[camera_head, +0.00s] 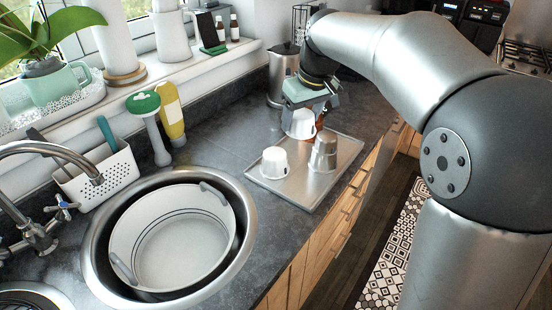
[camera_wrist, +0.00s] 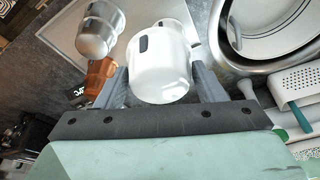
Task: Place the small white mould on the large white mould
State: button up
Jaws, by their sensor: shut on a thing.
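My gripper (camera_head: 303,112) is at the far end of the metal tray, pointing down. It is shut on a white mould, taken as the small white mould (camera_head: 300,126). In the wrist view this mould (camera_wrist: 160,75) sits between the two fingers (camera_wrist: 160,88). The other white mould, taken as the large one (camera_head: 275,163), stands on the tray to the left and nearer the head camera. The two look similar in size from here. I cannot tell the gap under the held mould.
A metal cup (camera_head: 323,152) stands on the tray (camera_head: 300,193), close to the right of the white moulds. An orange-brown object (camera_wrist: 98,78) is beside one finger. A metal pot (camera_head: 283,72) stands behind. The round sink (camera_head: 247,215) with a white tub is front left.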

jog(key=s+a, duration=0.2)
jog(key=s, duration=0.5)
jog(key=p, duration=0.3)
send_near(273, 151)
jog(key=shift+w+a+f, duration=0.25)
jog(key=shift+a+f, duration=0.3)
jog(key=shift+f, duration=0.15)
jog(key=shift+w+a+f, duration=0.1)
jog(key=shift+w+f, duration=0.25)
jog(key=shift+f, duration=1.6)
jog(key=shift+f, duration=0.1)
jog(key=shift+f, duration=0.15)
jog(key=o, duration=1.1)
jog(key=shift+c, duration=0.2)
jog(key=shift+o, duration=0.3)
